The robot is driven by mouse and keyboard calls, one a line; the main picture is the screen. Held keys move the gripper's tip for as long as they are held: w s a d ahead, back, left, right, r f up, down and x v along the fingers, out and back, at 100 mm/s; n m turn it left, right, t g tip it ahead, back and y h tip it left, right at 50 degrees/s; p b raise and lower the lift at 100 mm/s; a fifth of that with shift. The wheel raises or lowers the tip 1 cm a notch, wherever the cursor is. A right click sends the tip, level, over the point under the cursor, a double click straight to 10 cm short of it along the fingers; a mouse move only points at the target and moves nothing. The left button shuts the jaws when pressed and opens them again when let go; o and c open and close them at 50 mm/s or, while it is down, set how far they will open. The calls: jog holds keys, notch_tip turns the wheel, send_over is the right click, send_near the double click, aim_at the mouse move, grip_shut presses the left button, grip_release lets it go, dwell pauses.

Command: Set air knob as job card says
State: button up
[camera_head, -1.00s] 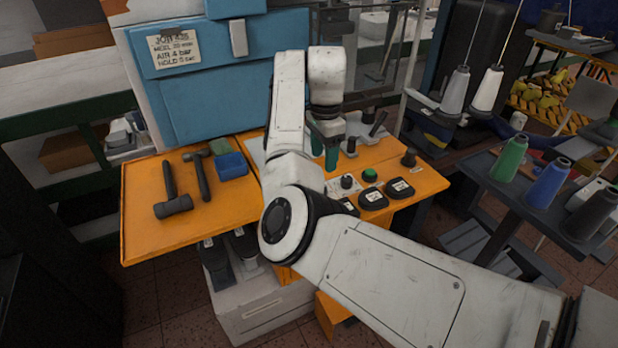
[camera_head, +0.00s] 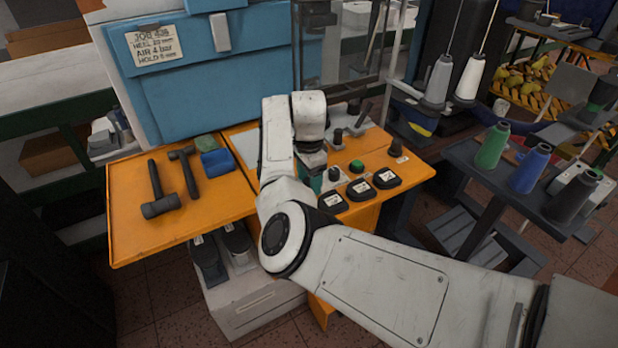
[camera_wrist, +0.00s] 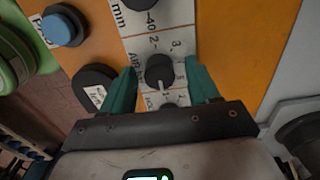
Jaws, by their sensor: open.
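The job card (camera_head: 155,45) is fixed to the blue cabinet; it reads "AIR 4 bar". The air knob (camera_wrist: 158,70) is black with a white pointer line, on a white scale plate in the wrist view. The pointer aims toward the lower right of that picture, not at the 4. My gripper (camera_wrist: 161,86) is open, with one teal finger on each side of the knob and a gap visible on at least one side. In the head view my gripper (camera_head: 312,172) is over the orange panel and hides the knob.
Black round pads (camera_head: 386,179) line the panel's front. Hammers (camera_head: 160,205) lie on the orange table.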

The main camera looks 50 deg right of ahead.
jog(key=c, duration=1)
jog(key=shift+c, duration=0.2)
jog(key=shift+r+n+p, duration=0.1)
jog(key=shift+n+p, duration=0.2)
jog(key=shift+p, duration=0.05)
jog(key=n+p, duration=0.2)
jog(key=shift+r+n, duration=0.15)
jog(key=shift+n, duration=0.15)
jog(key=n+p, duration=0.3)
jog(key=n, duration=0.2)
jog(key=shift+p, duration=0.4)
jog(key=n+p, duration=0.2)
jog(key=n, duration=0.3)
jog(key=shift+n+p, duration=0.7)
jog(key=shift+n, duration=1.6)
